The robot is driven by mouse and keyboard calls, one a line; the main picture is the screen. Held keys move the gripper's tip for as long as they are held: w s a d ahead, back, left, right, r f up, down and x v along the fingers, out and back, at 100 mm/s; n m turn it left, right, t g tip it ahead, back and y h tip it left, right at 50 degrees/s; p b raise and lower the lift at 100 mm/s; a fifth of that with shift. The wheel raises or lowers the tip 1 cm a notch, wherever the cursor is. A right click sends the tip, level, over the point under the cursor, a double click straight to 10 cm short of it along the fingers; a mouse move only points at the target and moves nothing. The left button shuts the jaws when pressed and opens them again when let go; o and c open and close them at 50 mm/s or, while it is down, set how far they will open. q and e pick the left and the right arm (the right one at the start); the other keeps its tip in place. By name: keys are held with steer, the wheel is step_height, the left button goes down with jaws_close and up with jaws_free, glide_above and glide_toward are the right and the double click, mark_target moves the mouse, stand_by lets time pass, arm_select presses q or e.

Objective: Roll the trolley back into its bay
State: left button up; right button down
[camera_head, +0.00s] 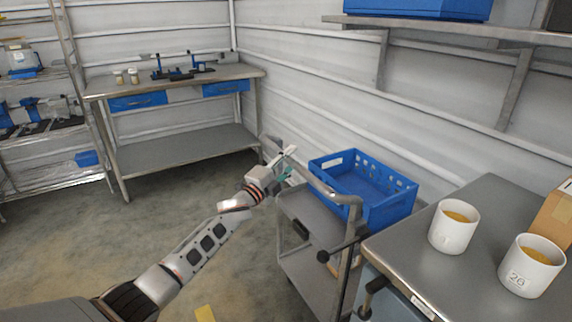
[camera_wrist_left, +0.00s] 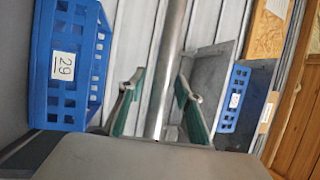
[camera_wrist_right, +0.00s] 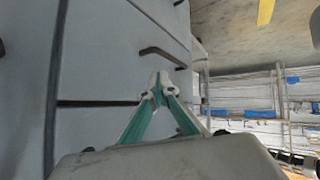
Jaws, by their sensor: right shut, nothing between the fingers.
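The grey metal trolley (camera_head: 311,218) stands at centre right in the head view, along the wall and by the workbench. It carries a blue crate (camera_head: 375,184), and its tubular handle (camera_head: 322,187) curves along the near side. My left gripper (camera_head: 285,164) is at the far end of the handle. In the left wrist view the left gripper (camera_wrist_left: 160,80) is open, with a metal bar (camera_wrist_left: 167,60) between its fingers and gaps on both sides. My right gripper (camera_wrist_right: 159,84) shows only in the right wrist view, shut and empty before grey drawer fronts (camera_wrist_right: 110,75).
The steel workbench (camera_head: 482,224) at right holds two white cups (camera_head: 453,226) (camera_head: 531,266) and a cardboard box (camera_head: 557,213). A black rod with knobs (camera_head: 347,270) stands between trolley and bench. A yellow mark (camera_head: 205,313) lies on the floor. Open floor (camera_head: 180,215) stretches left toward another table (camera_head: 180,85).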

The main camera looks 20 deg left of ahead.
arm_select(q)
steer(key=v, duration=1.2)
arm_select(e)
steer(key=shift+w+r, duration=0.15)
steer(key=shift+w, duration=0.05)
arm_select(q)
steer(key=shift+d, duration=0.1)
